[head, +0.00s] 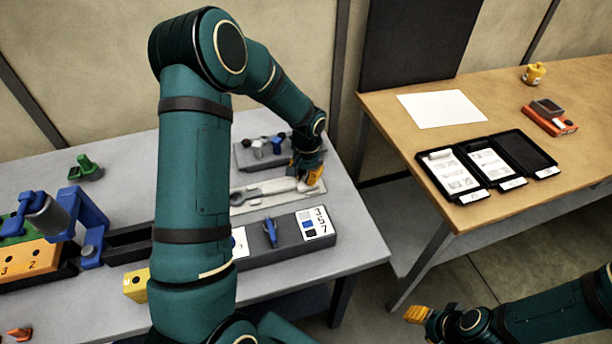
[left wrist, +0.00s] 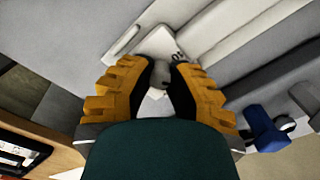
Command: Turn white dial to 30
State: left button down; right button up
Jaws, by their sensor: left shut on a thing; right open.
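A pale wrench-like tool (head: 268,190) lies in a light tray on the grey table in the head view. My left gripper (head: 308,178) points down at the right end of this tool. In the left wrist view its orange-backed fingers (left wrist: 160,80) are closed around a small pale knob, the white dial (left wrist: 158,72), mostly hidden between the fingers. A white plate (left wrist: 158,44) with small dark marks sits just beyond the fingertips; I cannot read the setting. My right gripper (head: 432,314) is open and empty at the lower right, away from the tables.
A grey block with blue, white and dark knobs (head: 242,157) stands behind the tool. A dark grey box with a blue lever and number card (head: 316,222) is in front. The wooden table (head: 375,108) at right holds black trays (head: 510,188).

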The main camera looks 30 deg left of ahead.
aim_at(307, 176)
pick_arm(q)
jog(key=c, duration=0.8)
grip_release()
jog(key=shift+c, duration=0.2)
jog(key=shift+r, duration=0.1)
notch_tip(307, 176, up, 12)
jog(key=shift+d, duration=0.1)
